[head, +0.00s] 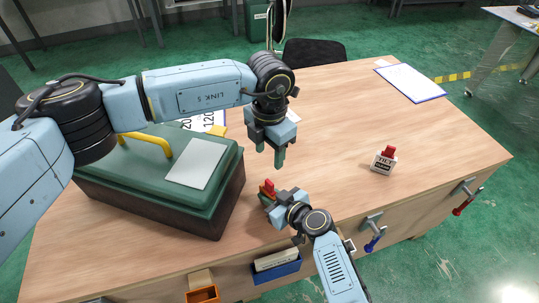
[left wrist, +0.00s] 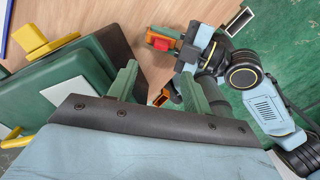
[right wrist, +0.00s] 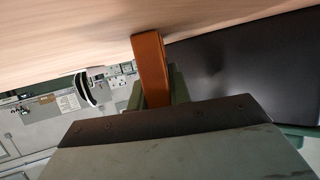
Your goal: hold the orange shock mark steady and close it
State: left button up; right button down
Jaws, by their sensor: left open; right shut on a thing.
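The orange shock mark (head: 264,197) is small, with a red part on top, and sits near the front edge of the wooden table. My right gripper (head: 275,205) is shut on it from the front right. The mark also shows in the left wrist view (left wrist: 157,40), its red part uppermost, and as an orange slab between the fingers in the right wrist view (right wrist: 150,62). My left gripper (head: 270,154) is open and empty, fingers down, above and just behind the mark, not touching it. Whether the mark's red part is open or closed is too small to tell.
A green case (head: 150,190) with a yellow handle stands at the left. A white TILT mark (head: 384,164) with a red top stands at the right. A clipboard (head: 412,82) lies at the far right. Blue (head: 277,271) and orange (head: 203,294) bins hang at the front. The middle table is clear.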

jog(key=c, duration=1.2)
grip_release()
jog(key=p+v, duration=0.2)
jog(key=v, duration=1.1)
jog(key=shift+s, duration=0.15)
jog(key=shift+d, duration=0.15)
